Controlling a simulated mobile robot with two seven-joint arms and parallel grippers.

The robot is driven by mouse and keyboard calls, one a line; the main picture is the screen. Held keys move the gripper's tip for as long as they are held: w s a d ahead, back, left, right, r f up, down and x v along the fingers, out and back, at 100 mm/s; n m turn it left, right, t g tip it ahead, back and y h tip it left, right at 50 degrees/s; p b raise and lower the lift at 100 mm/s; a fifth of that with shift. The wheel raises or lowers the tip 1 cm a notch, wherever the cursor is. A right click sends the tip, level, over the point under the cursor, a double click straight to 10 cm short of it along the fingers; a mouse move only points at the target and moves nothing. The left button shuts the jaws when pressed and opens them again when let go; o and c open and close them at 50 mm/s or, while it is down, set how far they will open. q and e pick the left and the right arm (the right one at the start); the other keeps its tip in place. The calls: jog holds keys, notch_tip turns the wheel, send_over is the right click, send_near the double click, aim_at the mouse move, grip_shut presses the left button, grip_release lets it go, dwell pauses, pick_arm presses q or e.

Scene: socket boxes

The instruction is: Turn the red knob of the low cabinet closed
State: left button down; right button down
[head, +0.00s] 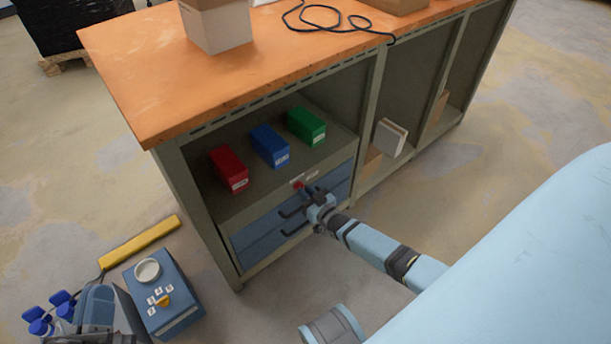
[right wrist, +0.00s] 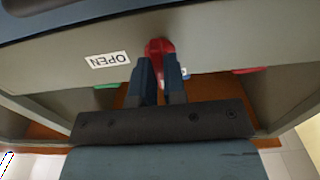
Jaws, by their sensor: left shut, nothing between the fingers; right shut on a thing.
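The red knob (head: 298,185) sits on the front of the low cabinet (head: 268,239), above its blue drawers. My right gripper (head: 309,194) is at the cabinet front. In the right wrist view its two dark fingers (right wrist: 160,70) are closed around the lower part of the knob, which partly hides it.
Red (head: 229,168), blue (head: 270,146) and green (head: 306,126) boxes stand on the shelf above the drawers. Drawer handles (head: 293,228) stick out below the knob.

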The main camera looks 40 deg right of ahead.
jog(key=c, duration=1.2)
grip_release()
